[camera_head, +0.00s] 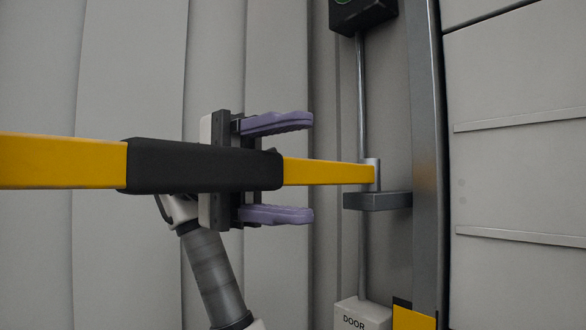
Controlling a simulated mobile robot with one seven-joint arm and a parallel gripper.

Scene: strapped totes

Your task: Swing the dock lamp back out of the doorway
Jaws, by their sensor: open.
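The dock lamp's yellow arm (60,162) runs level across the view, from the left edge to a hinge post (372,172) on a grey bracket (378,201). A black sleeve (200,165) wraps its middle. The lamp head is not in view. My gripper (308,168) is open, its purple fingers pointing right, one above the arm and one below, with gaps on both sides. The sleeve passes in front of my gripper's palm and hides part of it. I cannot tell whether they touch.
A vertical metal conduit (362,95) runs behind the hinge, between a dark box (362,12) above and a pale box marked DOOR (362,314) below. A metal door-frame post (424,150) and ribbed panels (515,160) stand at right. Grey wall panels (130,60) fill the left.

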